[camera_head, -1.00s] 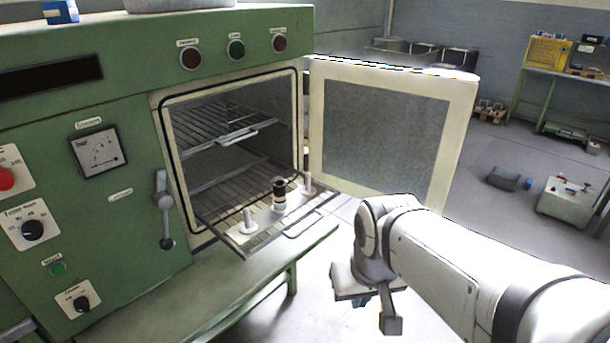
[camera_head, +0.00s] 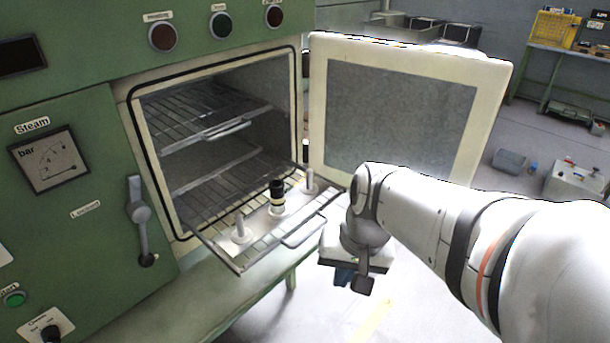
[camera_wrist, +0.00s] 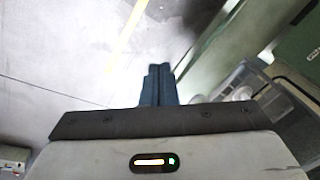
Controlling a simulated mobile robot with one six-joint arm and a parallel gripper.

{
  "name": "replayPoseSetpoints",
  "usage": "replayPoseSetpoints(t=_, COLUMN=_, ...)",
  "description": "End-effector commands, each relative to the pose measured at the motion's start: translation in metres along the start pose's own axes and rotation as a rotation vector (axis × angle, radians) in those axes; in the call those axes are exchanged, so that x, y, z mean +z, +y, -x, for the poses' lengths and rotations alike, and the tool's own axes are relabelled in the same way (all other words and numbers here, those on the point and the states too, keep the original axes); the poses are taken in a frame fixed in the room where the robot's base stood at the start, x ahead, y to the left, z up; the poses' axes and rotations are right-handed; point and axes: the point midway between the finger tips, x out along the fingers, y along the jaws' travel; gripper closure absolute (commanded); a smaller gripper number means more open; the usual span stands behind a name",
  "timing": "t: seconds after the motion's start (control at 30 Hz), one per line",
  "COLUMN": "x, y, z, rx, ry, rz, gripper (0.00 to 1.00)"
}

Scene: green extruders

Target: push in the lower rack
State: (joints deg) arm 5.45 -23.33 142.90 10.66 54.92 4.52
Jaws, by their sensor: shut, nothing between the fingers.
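The lower rack (camera_head: 220,243) is a wire grid slid well out of the green oven's chamber, its front sticking out past the door opening. It carries a pale plate (camera_head: 262,222) with two white posts and a black-and-light cylinder (camera_head: 277,196) standing upright. A wire handle (camera_head: 312,229) is at its front edge. My gripper (camera_head: 343,277) is to the right of the rack's front, apart from it in the head view. In the wrist view, its blue fingers (camera_wrist: 158,86) are together and empty, with floor beyond them.
The upper rack (camera_head: 205,118) sits inside the chamber. The oven door (camera_head: 400,115) stands wide open to the right, behind my arm. A green bench ledge (camera_head: 190,300) runs below the oven. Open floor (camera_head: 400,310) lies to the right.

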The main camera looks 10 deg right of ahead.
Motion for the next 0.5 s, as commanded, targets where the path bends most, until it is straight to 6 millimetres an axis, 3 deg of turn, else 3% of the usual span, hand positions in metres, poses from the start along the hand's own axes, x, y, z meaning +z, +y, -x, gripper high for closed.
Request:
replayPoseSetpoints(t=0.03, x=0.000, y=0.005, z=-0.027, rx=-0.058, ry=-0.059, rz=-0.153, gripper=1.00)
replayPoseSetpoints(t=0.2, x=-0.019, y=0.006, z=-0.077, rx=-0.360, ry=-0.275, rz=-0.779, gripper=1.00)
replayPoseSetpoints(t=0.37, x=-0.070, y=0.027, z=-0.098, rx=-0.711, ry=-0.439, rz=-1.320, gripper=1.00)
replayPoseSetpoints(t=0.5, x=-0.115, y=0.067, z=-0.103, rx=-1.006, ry=-0.527, rz=-1.652, gripper=1.00)
